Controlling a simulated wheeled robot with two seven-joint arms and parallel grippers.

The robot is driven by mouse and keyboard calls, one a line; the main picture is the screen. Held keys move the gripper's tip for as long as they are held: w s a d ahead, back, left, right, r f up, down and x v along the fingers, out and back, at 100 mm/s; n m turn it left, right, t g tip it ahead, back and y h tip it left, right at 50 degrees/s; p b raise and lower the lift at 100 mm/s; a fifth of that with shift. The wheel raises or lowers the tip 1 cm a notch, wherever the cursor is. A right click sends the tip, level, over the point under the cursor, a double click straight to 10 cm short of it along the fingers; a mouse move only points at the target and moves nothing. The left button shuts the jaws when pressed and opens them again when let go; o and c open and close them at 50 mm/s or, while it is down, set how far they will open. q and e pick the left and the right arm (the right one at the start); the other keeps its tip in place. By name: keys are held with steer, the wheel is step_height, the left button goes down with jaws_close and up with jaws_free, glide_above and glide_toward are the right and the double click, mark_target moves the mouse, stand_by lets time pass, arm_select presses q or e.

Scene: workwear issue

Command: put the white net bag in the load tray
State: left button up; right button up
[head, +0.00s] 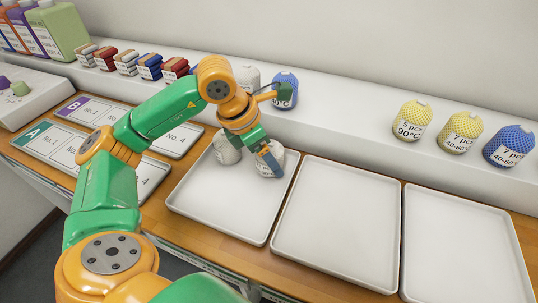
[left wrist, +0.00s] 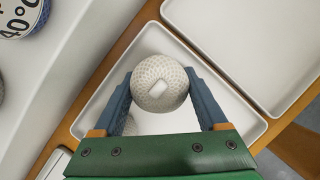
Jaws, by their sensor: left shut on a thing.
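My left gripper (head: 266,160) is shut on a white net bag (head: 277,161) over the leftmost of three white trays (head: 232,222). In the left wrist view the round, pale, knitted bag (left wrist: 160,82) sits between the two blue fingers (left wrist: 164,98), with a tray below it. I cannot tell whether it touches the tray floor. A second white net bag (head: 224,148) is just left of the gripper in the same tray, partly hidden by my arm. No label marks which tray is the load tray. My right gripper is not in view.
The middle tray (head: 335,220) and right tray (head: 460,245) are empty. On the ledge behind stand a white bag (head: 247,76), a blue bag (head: 285,89), two yellow bags (head: 412,120) and another blue bag (head: 509,146). Folded bundles (head: 150,67) and lettered boards (head: 52,152) lie left.

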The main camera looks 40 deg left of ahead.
arm_select(q)
steer(key=shift+f, duration=0.2)
steer(key=o, duration=1.3)
steer(key=shift+r, duration=0.45)
steer(key=p+v, duration=0.2)
steer(key=v, duration=0.9)
steer(key=shift+s+r, duration=0.2)
steer(key=shift+r, duration=0.1)
steer(key=shift+a, duration=0.1)
